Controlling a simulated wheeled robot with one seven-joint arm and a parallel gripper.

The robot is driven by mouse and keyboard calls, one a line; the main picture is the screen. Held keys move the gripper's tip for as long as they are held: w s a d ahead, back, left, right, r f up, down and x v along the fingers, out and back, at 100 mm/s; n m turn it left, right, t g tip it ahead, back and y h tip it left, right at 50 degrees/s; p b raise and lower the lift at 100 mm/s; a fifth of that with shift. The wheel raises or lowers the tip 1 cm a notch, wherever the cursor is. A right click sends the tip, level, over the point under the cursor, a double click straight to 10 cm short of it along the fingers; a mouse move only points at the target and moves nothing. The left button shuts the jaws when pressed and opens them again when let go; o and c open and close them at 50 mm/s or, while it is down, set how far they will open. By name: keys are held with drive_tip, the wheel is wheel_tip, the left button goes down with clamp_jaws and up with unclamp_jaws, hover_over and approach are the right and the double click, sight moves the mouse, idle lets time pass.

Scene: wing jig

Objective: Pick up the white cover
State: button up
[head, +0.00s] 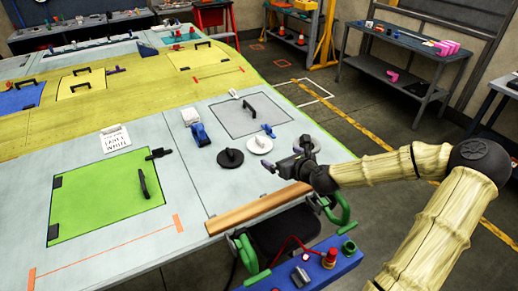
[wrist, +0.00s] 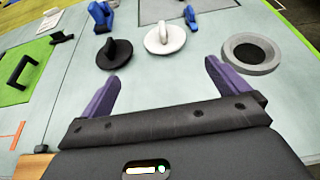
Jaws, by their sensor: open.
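The white cover (head: 259,145) is a round disc with a raised grip, lying on the pale wing panel between a black cover (head: 230,157) and a grey ring (head: 308,143). In the wrist view the white cover (wrist: 165,38) lies just beyond the gap between my fingertips, apart from them. My gripper (wrist: 161,72) has two purple fingers spread wide with nothing between them. In the head view my gripper (head: 270,166) is just nearer than the white cover, above the panel. The grey ring (wrist: 252,53) has a dark centre and lies right of the white cover.
The black cover (wrist: 114,53) lies close on the left. Blue clamps (head: 198,135) stand behind the covers. A wooden strip (head: 258,208) runs along the near edge, with green clamps (head: 340,209) below. A green hatch (head: 105,195) with a black handle lies left.

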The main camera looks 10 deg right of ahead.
sight(262, 146)
drive_tip(key=shift+w+d+f, duration=0.15)
drive_tip(key=shift+w+d, duration=0.1)
drive_tip(key=shift+s+a, duration=0.1)
drive_tip(key=p+x, duration=0.4)
drive_tip(key=x, duration=0.8)
